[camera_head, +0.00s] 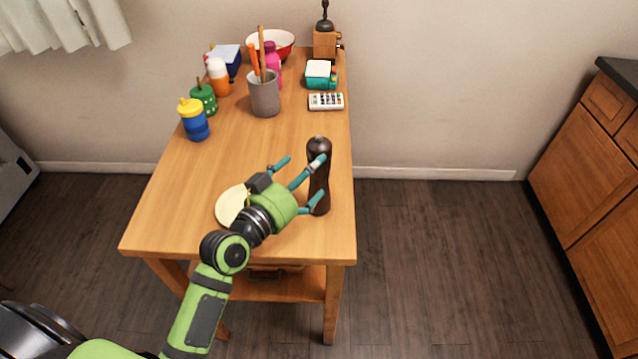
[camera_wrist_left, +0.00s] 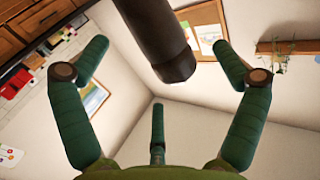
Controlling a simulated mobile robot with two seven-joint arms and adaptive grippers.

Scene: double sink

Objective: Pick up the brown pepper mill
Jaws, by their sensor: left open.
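The brown pepper mill (camera_head: 319,174) stands upright near the right edge of the wooden table (camera_head: 240,150) in the head view. My left gripper (camera_head: 306,183) is at the mill, with its teal fingers open and spread around it. In the left wrist view the dark mill (camera_wrist_left: 158,40) reaches in from the top, between the open fingers of my left gripper (camera_wrist_left: 160,85). I cannot tell whether any finger touches it. My right gripper is not in view.
A pale round plate (camera_head: 230,206) lies partly under my left wrist. The table's middle is clear.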

